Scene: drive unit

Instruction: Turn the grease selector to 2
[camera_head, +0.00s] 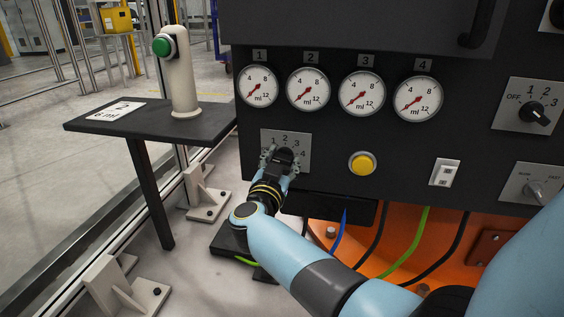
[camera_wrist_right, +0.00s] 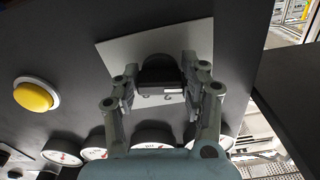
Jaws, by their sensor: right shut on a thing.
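In the right wrist view the knob (camera_wrist_right: 158,70) sits between the two fingers of my right gripper (camera_wrist_right: 160,84), against the grey plate (camera_wrist_right: 118,50). The gripper is shut on the knob. Where the knob points cannot be told clearly. A card (camera_head: 116,111) reading 2 and 6 ml lies on the side table. My left gripper is not in view.
Several gauges (camera_head: 308,90) numbered 1 to 4 are above the selector. A yellow button (camera_head: 362,164), a rocker switch (camera_head: 445,172) and another selector (camera_head: 534,113) are to the right. A side table (camera_head: 215,121) with a green-button post (camera_head: 182,85) stands left.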

